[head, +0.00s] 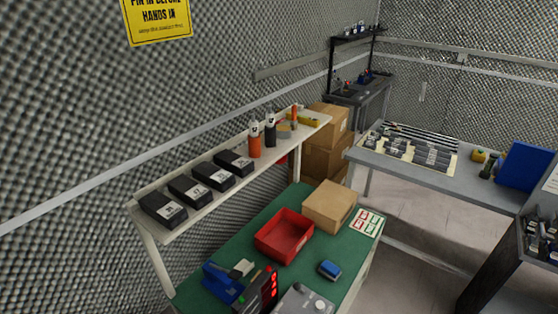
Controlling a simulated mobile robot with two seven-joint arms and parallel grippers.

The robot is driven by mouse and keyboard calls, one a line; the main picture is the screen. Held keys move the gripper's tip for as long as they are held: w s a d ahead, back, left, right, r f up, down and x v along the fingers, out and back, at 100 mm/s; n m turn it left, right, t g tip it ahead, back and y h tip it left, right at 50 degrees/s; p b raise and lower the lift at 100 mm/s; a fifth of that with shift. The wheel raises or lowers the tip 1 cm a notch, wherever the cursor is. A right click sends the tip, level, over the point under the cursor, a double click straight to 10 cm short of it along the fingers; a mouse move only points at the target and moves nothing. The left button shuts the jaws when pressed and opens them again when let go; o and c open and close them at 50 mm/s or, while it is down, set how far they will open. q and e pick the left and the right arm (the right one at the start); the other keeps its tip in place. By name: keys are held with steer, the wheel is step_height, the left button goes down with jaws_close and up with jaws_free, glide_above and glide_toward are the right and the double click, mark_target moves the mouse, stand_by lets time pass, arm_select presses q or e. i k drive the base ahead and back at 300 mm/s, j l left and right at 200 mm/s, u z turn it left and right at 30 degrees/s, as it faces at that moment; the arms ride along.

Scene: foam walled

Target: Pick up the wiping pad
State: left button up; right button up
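A small blue block with a darker edge (330,269), which looks like the wiping pad, lies on the green-topped bench (337,252). It is right of the red bin and in front of the cardboard box. It is too small to tell its material for certain. Neither of my grippers shows in the head view.
On the bench are a red bin (284,237), a cardboard box (330,206), a printed card (366,222), a blue holder (221,284), a device with red lights (258,291) and a grey box with a knob (304,301). A shelf (203,207) overhangs the bench's back.

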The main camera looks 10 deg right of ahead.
mark_target(327, 269)
steer(key=z, duration=0.85)
steer(key=i+l+u, duration=0.1)
steer(key=l, duration=0.15)
steer(key=i+l+u, duration=0.1)
steer(key=l, duration=0.15)
steer(key=k, duration=0.55)
steer(key=i, duration=0.65)
steer(key=k+l+u, duration=0.15)
steer(key=l, duration=0.2)
steer(key=k+l+u, duration=0.15)
steer(key=l, duration=0.2)
steer(key=k+l+u, duration=0.3)
steer(key=l, duration=0.2)
steer(key=i+l+u, duration=1.25)
steer(key=l, duration=0.4)
